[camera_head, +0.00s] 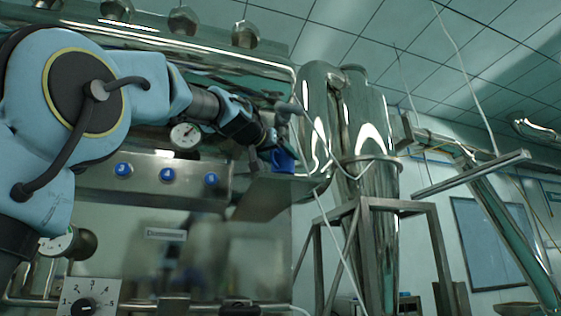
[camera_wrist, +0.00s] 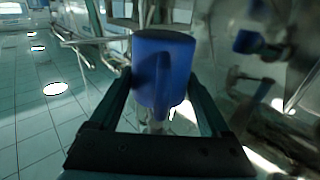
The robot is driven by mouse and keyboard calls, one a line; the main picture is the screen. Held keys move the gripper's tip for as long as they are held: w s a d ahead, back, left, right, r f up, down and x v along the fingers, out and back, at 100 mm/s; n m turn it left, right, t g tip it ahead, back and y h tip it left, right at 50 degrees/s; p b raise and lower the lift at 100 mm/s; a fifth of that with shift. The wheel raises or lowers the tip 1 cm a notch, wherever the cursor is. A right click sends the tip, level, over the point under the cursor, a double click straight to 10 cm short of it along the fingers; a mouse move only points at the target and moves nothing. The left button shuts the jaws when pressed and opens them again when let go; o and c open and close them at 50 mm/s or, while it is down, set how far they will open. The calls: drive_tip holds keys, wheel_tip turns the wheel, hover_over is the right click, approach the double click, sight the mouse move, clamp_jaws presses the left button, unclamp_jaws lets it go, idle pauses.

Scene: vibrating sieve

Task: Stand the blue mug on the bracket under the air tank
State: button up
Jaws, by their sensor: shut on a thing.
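The blue mug (camera_head: 283,161) is between the fingers of my gripper (camera_head: 268,150), in front of the machine's metal face. In the wrist view the mug (camera_wrist: 160,72) fills the space between the two fingertips of my gripper (camera_wrist: 160,88), its handle facing the camera. A flat metal ledge (camera_head: 268,198), which looks like the bracket, juts out just below the mug. I cannot tell whether the mug touches it. A shiny rounded steel vessel (camera_head: 315,110), possibly the air tank, stands just to the right of the mug.
A pressure gauge (camera_head: 185,135) and a panel with blue buttons (camera_head: 168,175) are left of the mug. A steel cone vessel (camera_head: 370,140) on a frame (camera_head: 437,245) stands to the right. A thin hose hangs near the ledge. Polished metal in the wrist view mirrors the mug.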

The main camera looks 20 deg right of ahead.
sight(271, 157)
drive_tip(key=shift+f, duration=1.1)
drive_tip(key=shift+f, duration=0.1)
drive_tip(key=o, duration=1.2)
drive_tip(key=b+v, duration=0.8)
drive_tip(key=v, duration=0.2)
drive_tip(key=shift+s+a, duration=0.3)
drive_tip(key=shift+s+a+b, duration=0.35)
drive_tip(key=shift+a, duration=0.15)
